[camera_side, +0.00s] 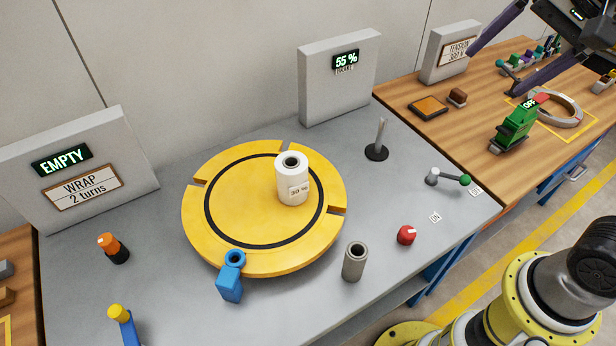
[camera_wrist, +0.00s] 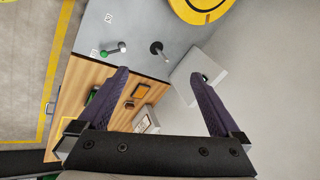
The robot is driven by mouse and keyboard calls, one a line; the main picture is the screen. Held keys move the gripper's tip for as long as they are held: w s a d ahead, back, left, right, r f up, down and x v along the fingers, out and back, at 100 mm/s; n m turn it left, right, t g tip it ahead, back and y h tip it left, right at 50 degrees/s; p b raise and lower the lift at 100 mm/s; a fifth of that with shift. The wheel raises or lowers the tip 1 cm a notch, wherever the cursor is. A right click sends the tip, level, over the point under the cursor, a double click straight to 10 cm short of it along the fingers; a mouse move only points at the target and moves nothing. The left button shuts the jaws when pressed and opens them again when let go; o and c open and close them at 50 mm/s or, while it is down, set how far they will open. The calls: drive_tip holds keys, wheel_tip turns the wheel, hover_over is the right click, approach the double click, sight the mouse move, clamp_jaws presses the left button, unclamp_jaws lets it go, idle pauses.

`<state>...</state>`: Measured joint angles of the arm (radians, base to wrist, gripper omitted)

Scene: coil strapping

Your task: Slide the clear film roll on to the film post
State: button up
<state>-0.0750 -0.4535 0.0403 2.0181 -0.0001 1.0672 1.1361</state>
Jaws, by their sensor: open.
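A white roll (camera_side: 292,183) with a dark hollow core and a "30 %" label stands upright on the yellow turntable (camera_side: 264,255); it looks like the film roll. A thin metal post (camera_side: 381,134) on a round black base, apparently the film post, stands bare on the grey table behind it to the right. The post also shows in the wrist view (camera_wrist: 158,48), beyond the fingertips. My gripper (camera_side: 491,72) is open and empty, high at the upper right over the wooden bench, apart from roll and post. Its two purple fingers are spread in the wrist view (camera_wrist: 160,75).
A grey hollow cylinder (camera_side: 354,262), a red knob (camera_side: 406,235), a lever (camera_side: 448,178) and a blue clamp (camera_side: 230,280) surround the turntable. A "55 %" panel (camera_side: 340,85) stands behind. The wooden bench (camera_side: 470,110) holds a green tool (camera_side: 514,128) and a ring (camera_side: 558,108).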

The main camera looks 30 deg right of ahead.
drive_tip(key=w+a+f+m+g, duration=0.1)
drive_tip(key=w+a+m, duration=0.2)
drive_tip(key=w+a, duration=0.35)
drive_tip(key=w+a+f+m+g, duration=0.1)
drive_tip(key=w+a+f+m, duration=0.15)
drive_tip(key=w, duration=0.75)
drive_tip(key=g, duration=0.3)
approach(291, 180)
drive_tip(key=w+f, duration=0.2)
drive_tip(key=w, duration=0.1)
drive_tip(key=shift+n, duration=0.25)
drive_tip(key=f, duration=0.4)
drive_tip(key=d+f, duration=0.1)
drive_tip(key=f, duration=0.7)
drive_tip(key=shift+w+d+f, duration=0.15)
drive_tip(key=shift+d+f, duration=0.05)
drive_tip(key=shift+f, duration=0.1)
drive_tip(key=shift+r, duration=0.1)
drive_tip(key=c, duration=1.5)
drive_tip(key=shift+r, duration=0.1)
